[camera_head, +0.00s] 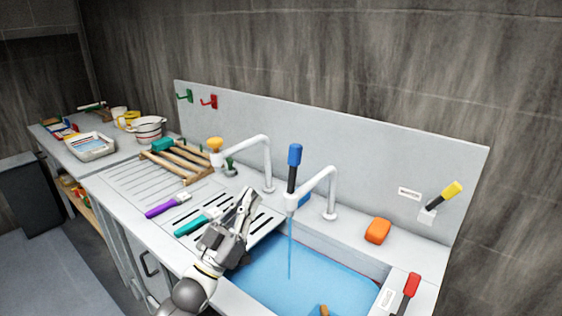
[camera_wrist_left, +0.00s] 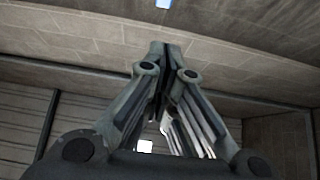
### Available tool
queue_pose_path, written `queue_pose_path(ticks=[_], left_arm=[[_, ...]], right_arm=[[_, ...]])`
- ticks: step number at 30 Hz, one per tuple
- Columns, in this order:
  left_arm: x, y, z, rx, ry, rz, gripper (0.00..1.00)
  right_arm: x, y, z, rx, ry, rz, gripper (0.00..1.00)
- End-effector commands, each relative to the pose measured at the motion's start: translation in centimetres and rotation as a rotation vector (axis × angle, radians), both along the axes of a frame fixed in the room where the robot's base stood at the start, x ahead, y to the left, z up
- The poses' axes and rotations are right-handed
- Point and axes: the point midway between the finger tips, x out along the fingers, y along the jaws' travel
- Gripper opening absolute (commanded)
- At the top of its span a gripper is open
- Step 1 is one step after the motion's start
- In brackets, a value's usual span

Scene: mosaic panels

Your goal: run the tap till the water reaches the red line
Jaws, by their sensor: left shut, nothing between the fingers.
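A white tap (camera_head: 331,190) with an arched spout stands at the back of the sink. A thin blue stream of water (camera_head: 290,250) falls from it into the sink. A black lever with a blue end (camera_head: 295,155) stands upright at the spout. Blue water (camera_head: 300,277) covers the sink floor; I see no red line on the visible sink walls. My left gripper (camera_head: 248,194) is shut and empty, left of the stream, over the drainboard's edge by the sink. Its closed fingers (camera_wrist_left: 160,52) fill the middle of the left wrist view. My right gripper is not in view.
A second white tap (camera_head: 268,165) with a yellow knob stands further left. A red-ended lever (camera_head: 411,285) and a yellow-ended lever (camera_head: 451,190) are at right. An orange block (camera_head: 377,230) lies behind the sink. Purple (camera_head: 165,206) and teal (camera_head: 195,223) handled tools lie on the drainboard.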

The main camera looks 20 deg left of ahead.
Motion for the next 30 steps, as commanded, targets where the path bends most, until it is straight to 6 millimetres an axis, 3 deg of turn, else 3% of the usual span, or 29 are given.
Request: queue_pose_path(ticks=[13,21,30], left_arm=[[7.0,-2.6,6.1,0.000,-0.001,0.000,0.00],[9.7,-3.6,5.1,0.000,0.002,0.001,0.00],[10.6,-4.0,4.8,0.001,0.002,0.001,0.00]], right_arm=[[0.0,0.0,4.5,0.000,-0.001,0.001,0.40],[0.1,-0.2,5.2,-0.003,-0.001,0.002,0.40],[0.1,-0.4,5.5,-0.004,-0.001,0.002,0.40]])
